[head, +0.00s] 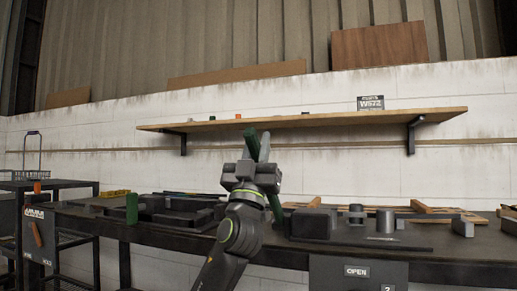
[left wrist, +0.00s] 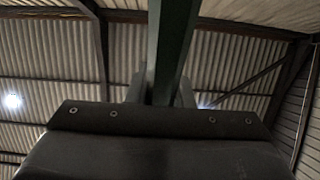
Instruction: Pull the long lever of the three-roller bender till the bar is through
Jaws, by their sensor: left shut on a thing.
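My left gripper (head: 254,160) is raised over the workbench in the middle of the head view. It is shut on the long green lever (head: 250,142), whose upper end sticks out above the fingers. More of the green lever shows below and to the right of the gripper. In the left wrist view the lever (left wrist: 172,45) runs upward from between the fingertips (left wrist: 160,95). A dark block-like body (head: 312,223) and short grey cylinders (head: 385,220) stand on the bench to the right. I cannot make out the bar or the rollers with certainty. My right gripper is not in view.
The dark workbench (head: 420,243) spans the view. A green upright piece (head: 132,208) and dark trays (head: 175,212) are on its left. A wooden shelf (head: 330,120) hangs on the wall behind the gripper. A rack with a wire basket (head: 33,160) stands at far left.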

